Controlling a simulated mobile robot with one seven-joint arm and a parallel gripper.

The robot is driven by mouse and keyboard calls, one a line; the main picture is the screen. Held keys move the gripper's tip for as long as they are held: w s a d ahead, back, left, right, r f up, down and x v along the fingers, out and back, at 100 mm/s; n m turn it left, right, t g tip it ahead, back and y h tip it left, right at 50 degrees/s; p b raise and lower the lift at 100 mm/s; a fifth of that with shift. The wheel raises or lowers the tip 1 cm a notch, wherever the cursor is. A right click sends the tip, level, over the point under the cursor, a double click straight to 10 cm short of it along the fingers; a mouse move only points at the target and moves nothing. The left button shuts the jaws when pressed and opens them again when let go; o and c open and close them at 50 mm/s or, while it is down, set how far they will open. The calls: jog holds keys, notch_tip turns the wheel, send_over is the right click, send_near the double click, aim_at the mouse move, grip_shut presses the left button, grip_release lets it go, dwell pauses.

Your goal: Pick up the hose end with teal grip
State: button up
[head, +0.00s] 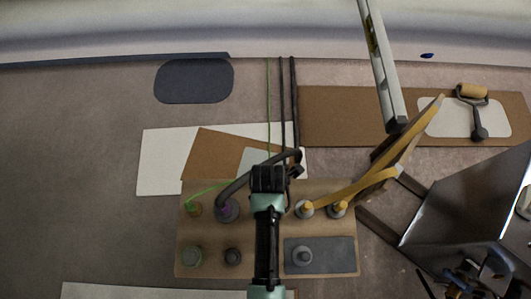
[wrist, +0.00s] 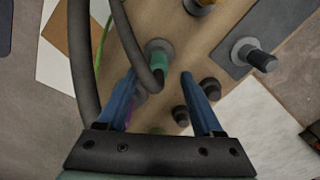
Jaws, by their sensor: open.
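The hose end with teal grip (wrist: 158,48) stands in a grey collar on the tan board, ahead of my fingertips in the wrist view. A dark hose curves across in front of it, so part of the grip is hidden. My gripper (wrist: 158,76) is open, with one blue finger on each side of the line to the grip. The fingers appear apart from it; the exact gap cannot be told. In the head view my gripper (head: 270,178) is over the board's upper middle, and my arm hides what lies beneath, including the teal hose end.
The tan board (head: 272,268) also holds purple (head: 226,210), yellow (head: 304,209) and green (head: 193,208) ends, plus dark fittings (wrist: 210,88). A grey plug (head: 302,254) stands on a dark plate. A wooden frame (head: 400,165) and metal box (head: 465,210) stand right.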

jog(key=f+b, duration=0.2)
jog(key=f, duration=0.3)
jog(key=shift+a+f+b, duration=0.15)
jog(key=shift+a+b, duration=0.05)
jog(key=shift+b, duration=0.15)
grip_shut()
